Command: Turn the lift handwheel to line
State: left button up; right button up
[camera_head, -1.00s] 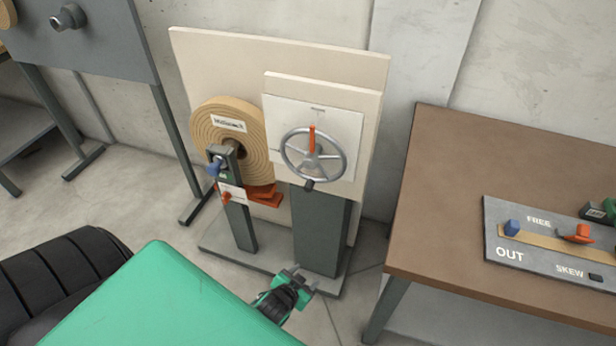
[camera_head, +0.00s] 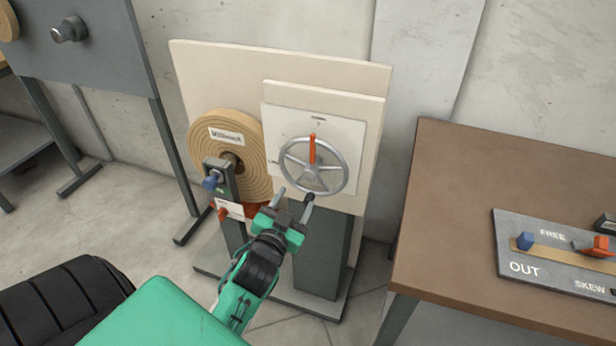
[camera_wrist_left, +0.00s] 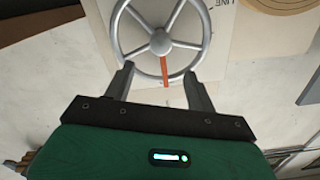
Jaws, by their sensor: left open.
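The lift handwheel (camera_head: 338,182) is a grey spoked wheel on a white plate (camera_head: 350,128) fixed to a cream panel. An orange pointer (camera_head: 312,150) stands upright from its hub, toward a small mark at the plate's top. A dark knob (camera_head: 309,197) sits at the wheel's lower rim. My left gripper (camera_head: 293,197) is open and empty, just below and in front of the wheel's lower rim. In the left wrist view the handwheel (camera_wrist_left: 160,42) lies ahead between and beyond the open fingers (camera_wrist_left: 160,85). Contact cannot be told. My right gripper is not in view.
A wound tan roll (camera_head: 205,130) on a stand with a blue knob (camera_head: 211,182) is left of the wheel. A brown table (camera_head: 450,200) with a control panel (camera_head: 530,267) stands at the right.

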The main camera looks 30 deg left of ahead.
aim_at(309, 176)
pick_arm(q)
jog(key=x, duration=1)
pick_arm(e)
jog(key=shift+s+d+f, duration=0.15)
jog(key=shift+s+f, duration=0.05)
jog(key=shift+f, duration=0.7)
pick_arm(q)
grip_shut()
